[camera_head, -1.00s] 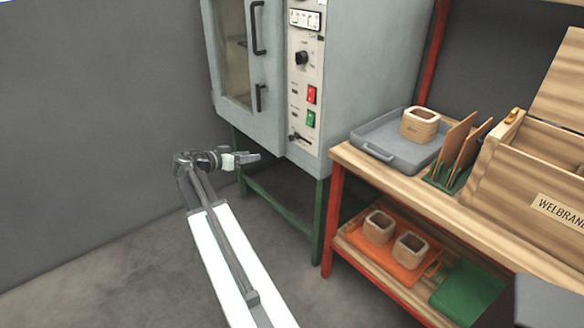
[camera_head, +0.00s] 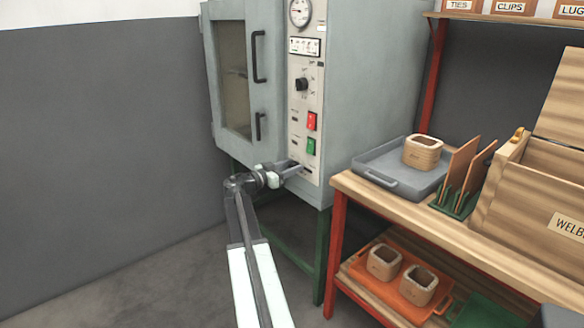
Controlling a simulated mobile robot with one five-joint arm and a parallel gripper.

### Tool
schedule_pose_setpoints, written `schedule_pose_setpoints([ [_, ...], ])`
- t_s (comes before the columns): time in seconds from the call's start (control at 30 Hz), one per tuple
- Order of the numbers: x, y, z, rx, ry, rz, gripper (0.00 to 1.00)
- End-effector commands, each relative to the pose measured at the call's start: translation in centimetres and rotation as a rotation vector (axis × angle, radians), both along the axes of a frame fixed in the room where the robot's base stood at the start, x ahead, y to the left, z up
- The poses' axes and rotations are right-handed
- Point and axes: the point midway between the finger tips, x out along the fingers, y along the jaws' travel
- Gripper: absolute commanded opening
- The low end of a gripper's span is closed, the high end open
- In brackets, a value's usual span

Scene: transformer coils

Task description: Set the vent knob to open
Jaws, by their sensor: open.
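The grey oven cabinet (camera_head: 350,70) has a light control panel (camera_head: 316,72) on its front. A black round knob (camera_head: 302,84) with small marks around it sits in the panel's upper half. A small dark knob or lever (camera_head: 302,167) sits at the panel's bottom, partly hidden by my gripper (camera_head: 294,171). I cannot read which is labelled vent, nor the lower control's setting. My gripper is open, with its tips at or just in front of this lower control. I cannot tell whether they touch it.
A red switch (camera_head: 312,121) and a green switch (camera_head: 311,146) sit just above my gripper. The oven door handles (camera_head: 258,57) are to the left. A wooden bench (camera_head: 385,200) with a grey tray (camera_head: 372,173) stands to the right.

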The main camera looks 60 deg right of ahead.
Motion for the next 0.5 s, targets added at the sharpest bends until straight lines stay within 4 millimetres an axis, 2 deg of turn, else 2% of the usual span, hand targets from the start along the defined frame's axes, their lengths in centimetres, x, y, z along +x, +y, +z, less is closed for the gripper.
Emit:
schedule_pose_setpoints([
  [0.23,-0.06,-0.12,-0.02,0.0,0.0,0.0,0.44],
  [0.3,-0.07,-0.11,-0.02,0.0,0.0,0.0,0.24],
  [0.4,-0.07,-0.11,-0.02,0.0,0.0,0.0,0.0],
  [0.5,-0.07,-0.1,-0.02,0.0,0.0,0.0,0.0],
])
